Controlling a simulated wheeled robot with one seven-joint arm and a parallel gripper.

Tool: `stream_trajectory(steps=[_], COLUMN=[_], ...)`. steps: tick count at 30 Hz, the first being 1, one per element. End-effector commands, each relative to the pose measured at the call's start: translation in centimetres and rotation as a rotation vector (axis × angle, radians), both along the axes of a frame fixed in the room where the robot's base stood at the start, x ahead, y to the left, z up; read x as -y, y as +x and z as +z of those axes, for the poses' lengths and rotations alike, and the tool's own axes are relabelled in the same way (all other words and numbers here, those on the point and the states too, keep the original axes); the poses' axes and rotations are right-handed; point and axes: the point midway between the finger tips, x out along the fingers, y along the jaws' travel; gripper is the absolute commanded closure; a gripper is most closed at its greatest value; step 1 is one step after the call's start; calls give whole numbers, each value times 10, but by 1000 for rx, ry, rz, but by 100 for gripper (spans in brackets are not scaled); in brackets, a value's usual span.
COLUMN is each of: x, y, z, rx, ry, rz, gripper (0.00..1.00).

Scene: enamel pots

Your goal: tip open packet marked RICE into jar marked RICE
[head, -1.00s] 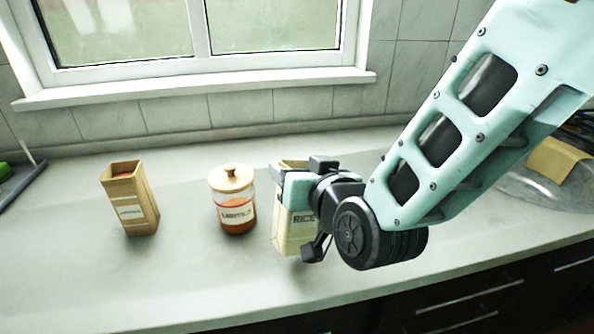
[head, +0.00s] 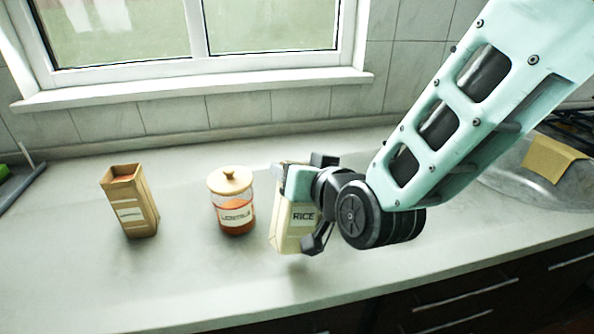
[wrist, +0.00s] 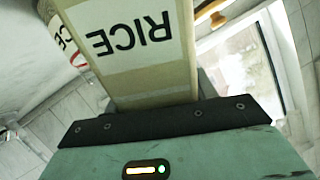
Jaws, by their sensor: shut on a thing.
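The cream packet marked RICE (head: 292,228) is upright in the head view, right of the lentils jar. My gripper (head: 308,200) is shut on it from the right, covering part of its side and top. I cannot tell whether its base touches the counter. In the wrist view the packet (wrist: 130,50) fills the upper middle, its RICE label upside down above my gripper's dark edge (wrist: 160,122). At the wrist view's upper left is part of a round jar (wrist: 66,42) with a red-edged label whose visible letters read CE. I cannot pick this jar out in the head view.
A glass jar labelled LENTILS (head: 233,208), with a wooden lid, stands just left of the packet. A brown open-topped packet (head: 131,205) stands further left. A metal basin (head: 520,185) with a yellow cloth (head: 553,158) is at right. The counter front is clear.

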Motion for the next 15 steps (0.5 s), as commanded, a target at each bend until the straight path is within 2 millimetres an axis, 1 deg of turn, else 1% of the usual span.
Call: stream_trajectory(steps=[15], x=[1], y=[5], z=[3], rx=[-42], ry=[14], rz=[0], gripper=[85])
